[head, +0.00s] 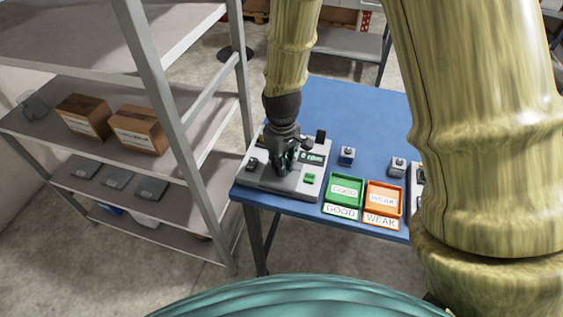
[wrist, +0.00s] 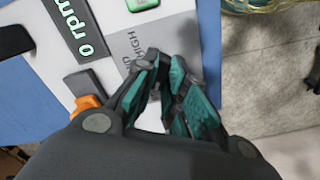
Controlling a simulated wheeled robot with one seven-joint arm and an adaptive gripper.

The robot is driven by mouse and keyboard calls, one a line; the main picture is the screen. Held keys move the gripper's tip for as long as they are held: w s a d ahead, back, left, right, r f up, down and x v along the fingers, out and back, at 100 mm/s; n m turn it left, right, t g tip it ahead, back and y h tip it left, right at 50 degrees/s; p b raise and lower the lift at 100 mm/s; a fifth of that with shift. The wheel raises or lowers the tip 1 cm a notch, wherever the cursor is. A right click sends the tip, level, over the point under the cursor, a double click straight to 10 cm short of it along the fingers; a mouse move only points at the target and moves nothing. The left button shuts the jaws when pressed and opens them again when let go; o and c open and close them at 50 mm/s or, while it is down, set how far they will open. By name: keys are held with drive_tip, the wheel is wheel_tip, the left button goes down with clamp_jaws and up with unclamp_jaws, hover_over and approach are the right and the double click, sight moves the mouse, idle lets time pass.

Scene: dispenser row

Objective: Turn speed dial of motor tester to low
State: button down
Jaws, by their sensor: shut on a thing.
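The motor tester (head: 262,180) is a light grey box on the near left corner of the blue table. Its display (head: 312,157) reads 0 rpm, also legible in the wrist view (wrist: 75,28). My gripper (head: 287,165) points down over the tester's panel. In the wrist view its teal-padded fingers (wrist: 163,80) are closed around the speed dial, which is mostly hidden between them. Printed letters HIGH and part of another label show beside the fingertips. The dial's pointer cannot be made out.
A green GOOD tray (head: 346,178) and an orange WEAK tray (head: 384,189) sit right of the tester. Small motor-like units (head: 347,155) stand behind them. A metal shelf rack (head: 165,110) with cartons stands close on the left. The table's back is clear.

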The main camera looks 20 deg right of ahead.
drive_tip(key=shift+r, duration=0.15)
drive_tip(key=m+p, duration=0.1)
drive_tip(key=m, duration=0.3)
drive_tip(key=shift+p, duration=0.3)
drive_tip(key=shift+m+p, duration=0.55)
drive_tip(key=shift+m, duration=1.05)
drive_tip(key=c, duration=1.5)
unclamp_jaws()
drive_tip(key=shift+r, duration=5.95)
